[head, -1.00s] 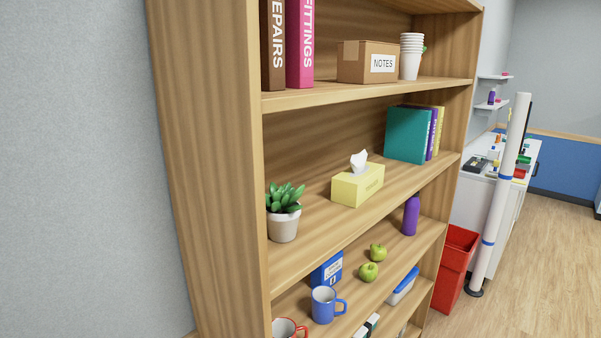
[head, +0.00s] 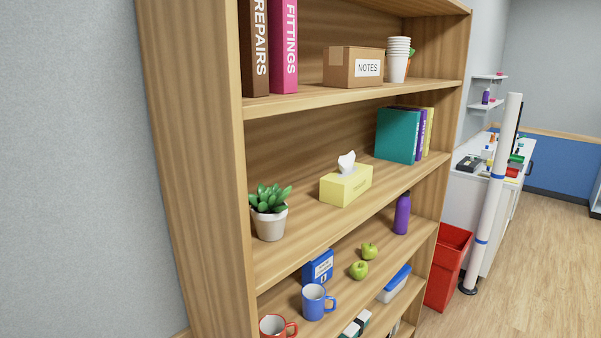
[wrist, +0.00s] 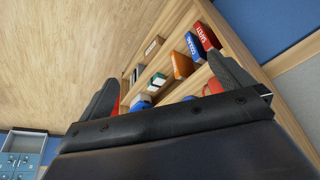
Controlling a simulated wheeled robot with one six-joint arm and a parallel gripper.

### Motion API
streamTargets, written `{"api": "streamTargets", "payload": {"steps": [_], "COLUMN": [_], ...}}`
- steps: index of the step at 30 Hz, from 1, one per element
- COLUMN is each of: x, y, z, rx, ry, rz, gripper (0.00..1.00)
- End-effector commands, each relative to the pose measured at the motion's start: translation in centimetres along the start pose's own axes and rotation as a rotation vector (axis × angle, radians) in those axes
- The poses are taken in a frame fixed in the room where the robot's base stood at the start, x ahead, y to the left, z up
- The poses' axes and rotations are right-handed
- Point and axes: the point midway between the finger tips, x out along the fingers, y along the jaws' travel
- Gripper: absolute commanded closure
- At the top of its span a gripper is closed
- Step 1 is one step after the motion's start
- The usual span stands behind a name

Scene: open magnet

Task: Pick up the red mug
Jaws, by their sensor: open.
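The red mug (head: 272,327) stands at the near left end of a lower shelf in the head view. Its light inside and its handle on the right show, and the bottom edge of the picture cuts off its lower part. A blue mug (head: 313,302) stands just beyond it. My gripper (wrist: 162,70) shows only in the wrist view, open, with nothing between its dark fingers. The shelf lies beyond the fingers. A red shape (wrist: 212,87) beside the right finger is partly hidden, and I cannot tell whether it is the mug.
The wooden bookcase (head: 190,170) has a tall side panel on the left. A blue box (head: 318,267), green apples (head: 359,270) and a lidded container (head: 394,284) share the mug's shelf. A red bin (head: 447,267) stands right of the bookcase. The floor (head: 540,260) at right is open.

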Motion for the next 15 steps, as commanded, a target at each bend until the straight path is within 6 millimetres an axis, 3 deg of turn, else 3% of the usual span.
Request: {"api": "streamTargets", "payload": {"steps": [8,15], "x": [-0.58,-0.55], "y": [0.11,0.11], "z": [-0.45,-0.46], "rx": [-0.028,-0.029], "ry": [0.008,0.009], "rz": [0.01,0.01], "gripper": [0.0,0.18]}}
